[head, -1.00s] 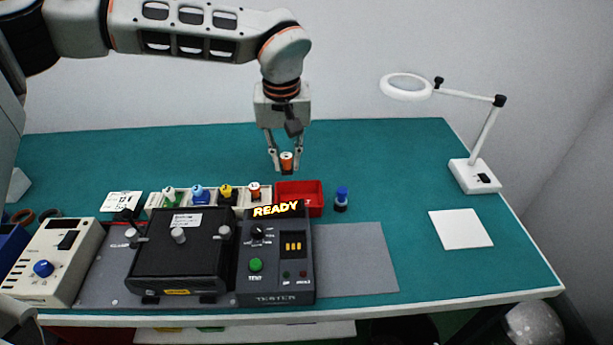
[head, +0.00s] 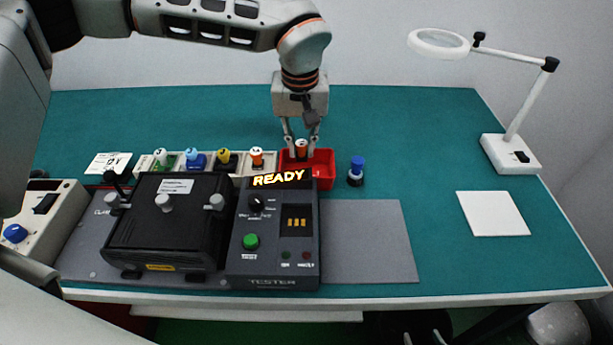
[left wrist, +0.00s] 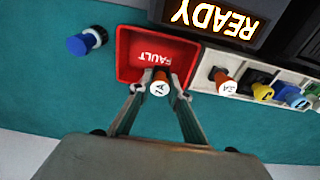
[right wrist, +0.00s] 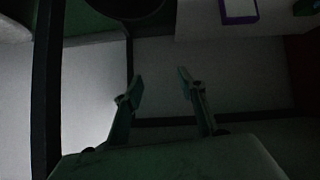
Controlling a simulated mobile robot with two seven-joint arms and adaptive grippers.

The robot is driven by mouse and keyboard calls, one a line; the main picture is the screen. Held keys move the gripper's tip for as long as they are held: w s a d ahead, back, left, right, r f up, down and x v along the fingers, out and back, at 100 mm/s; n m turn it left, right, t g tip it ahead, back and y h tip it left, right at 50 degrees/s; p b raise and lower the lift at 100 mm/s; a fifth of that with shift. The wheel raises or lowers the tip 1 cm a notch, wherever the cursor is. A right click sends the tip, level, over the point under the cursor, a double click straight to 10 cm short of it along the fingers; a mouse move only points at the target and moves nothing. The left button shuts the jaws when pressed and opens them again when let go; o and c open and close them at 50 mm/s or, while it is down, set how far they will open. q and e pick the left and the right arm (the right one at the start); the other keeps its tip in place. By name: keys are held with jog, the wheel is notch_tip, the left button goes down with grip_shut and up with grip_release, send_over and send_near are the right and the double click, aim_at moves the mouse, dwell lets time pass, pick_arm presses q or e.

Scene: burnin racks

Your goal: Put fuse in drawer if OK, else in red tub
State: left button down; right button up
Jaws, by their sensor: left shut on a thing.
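My left gripper (head: 301,143) is shut on an orange fuse with a white top (left wrist: 159,88), pointing down at the red tub. The fuse also shows in the head view (head: 301,150). The red tub (head: 325,168) stands behind the tester, and in the left wrist view its floor reads FAULT (left wrist: 165,55). The fuse overlaps the tub's edge in the left wrist view; I cannot tell its exact height. The tester (head: 275,268) shows a lit READY sign. No drawer is clearly identifiable. My right gripper (right wrist: 160,88) is open and empty in a dark view.
A rack (head: 238,168) with several coloured fuses stands left of the tub. A black clamp box (head: 165,225) sits beside the tester. A magnifier lamp (head: 510,155) and white pad (head: 492,213) stand at right.

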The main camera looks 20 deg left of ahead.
pick_arm(q)
jog(key=shift+f, duration=0.65)
jog(key=shift+r, duration=0.1)
jog(key=c, duration=1.8)
grip_release()
jog(key=r, duration=0.4)
jog(key=s+r, duration=0.1)
jog(key=r, duration=0.7)
jog(key=shift+s+d, duration=0.2)
